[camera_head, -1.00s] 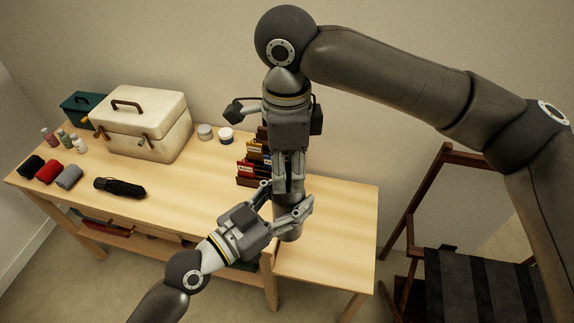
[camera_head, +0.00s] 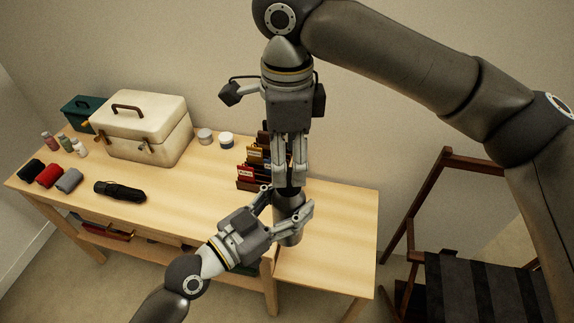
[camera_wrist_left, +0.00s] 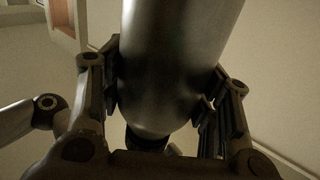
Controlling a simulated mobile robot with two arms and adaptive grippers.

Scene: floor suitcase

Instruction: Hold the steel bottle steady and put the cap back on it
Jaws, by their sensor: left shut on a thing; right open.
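The steel bottle (camera_head: 289,237) is a grey metal cylinder standing upright over the table in the head view. My left gripper (camera_head: 285,207) is shut around it, one finger on each side. The bottle (camera_wrist_left: 172,65) fills the middle of the left wrist view, between the same fingers, and narrows at its lower end in that picture. A dark piece (camera_wrist_left: 147,142), apparently the cap, shows at that narrow end, partly hidden by my gripper; I cannot tell how firmly it sits. My right gripper (camera_head: 289,184) is open, pointing down just above the bottle's top.
A wooden table (camera_head: 335,240) holds a cream case (camera_head: 140,127), a teal box (camera_head: 82,112), small bottles, rolled cloths, a black umbrella (camera_head: 120,191) and two jars. A rack of small coloured items (camera_head: 248,174) stands close behind-left of the bottle. A chair (camera_head: 470,285) is at right. The table's right end is clear.

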